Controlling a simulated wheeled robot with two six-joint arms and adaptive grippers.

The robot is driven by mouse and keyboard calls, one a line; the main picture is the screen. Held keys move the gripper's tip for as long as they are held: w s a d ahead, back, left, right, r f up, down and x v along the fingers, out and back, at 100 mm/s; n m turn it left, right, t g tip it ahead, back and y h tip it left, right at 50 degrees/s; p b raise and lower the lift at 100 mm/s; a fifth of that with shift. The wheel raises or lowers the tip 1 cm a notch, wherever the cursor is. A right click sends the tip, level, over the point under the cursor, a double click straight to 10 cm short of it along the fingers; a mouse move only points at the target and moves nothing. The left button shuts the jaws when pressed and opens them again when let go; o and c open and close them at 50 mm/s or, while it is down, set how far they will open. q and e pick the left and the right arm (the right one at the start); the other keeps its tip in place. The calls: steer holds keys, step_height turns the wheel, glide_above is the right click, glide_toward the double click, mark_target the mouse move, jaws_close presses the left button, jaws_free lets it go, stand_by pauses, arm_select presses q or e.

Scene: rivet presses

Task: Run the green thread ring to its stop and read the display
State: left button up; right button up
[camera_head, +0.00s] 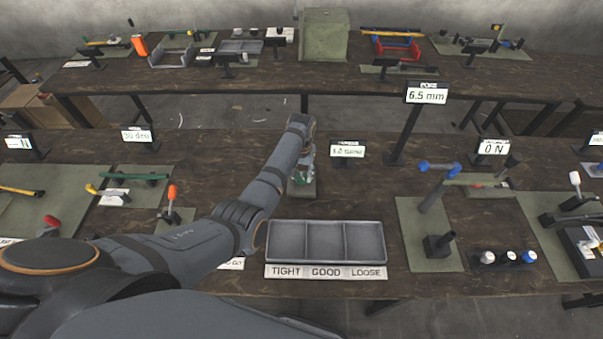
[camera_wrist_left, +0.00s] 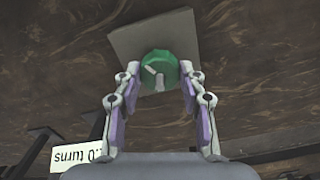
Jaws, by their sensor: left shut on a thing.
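The green thread ring (camera_wrist_left: 158,67), with white marks on its face, shows in the left wrist view above a square grey-green plate (camera_wrist_left: 125,42). My left gripper (camera_wrist_left: 160,78) is shut on the ring, one finger at each side. In the head view my left arm reaches over the table and the gripper (camera_head: 303,167) hides most of the ring. The small display (camera_head: 347,149) stands just right of the gripper and seems to read 1.0 turns; its first digit is blurred. It shows upside down in the left wrist view (camera_wrist_left: 82,154). My right gripper is not in view.
A three-part tray (camera_head: 325,222) labelled TIGHT, GOOD and LOOSE stands at the front edge. A tall 6.5 mm display (camera_head: 427,93) and a 0 N display (camera_head: 493,147) stand to the right. Other mats with tools lie on both sides. A second table (camera_head: 300,80) stands behind.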

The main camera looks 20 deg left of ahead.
arm_select(q)
steer(key=shift+r, duration=0.1)
steer(key=shift+m+p, duration=0.4)
steer(key=shift+m, duration=0.1)
steer(key=m+p, duration=0.2)
steer(key=m, duration=0.1)
steer(key=shift+r, duration=0.1)
steer(key=m+p, duration=0.1)
steer(key=m, duration=0.4)
steer(key=shift+m+p, duration=0.4)
steer(key=m, duration=0.2)
steer(key=shift+m+p, duration=0.3)
steer(key=shift+p, duration=0.05)
steer(key=m, duration=0.3)
steer(key=shift+m+p, duration=0.3)
steer(key=shift+p, duration=0.05)
steer(key=m, duration=0.5)
steer(key=shift+m+p, duration=0.3)
steer(key=shift+p, duration=0.05)
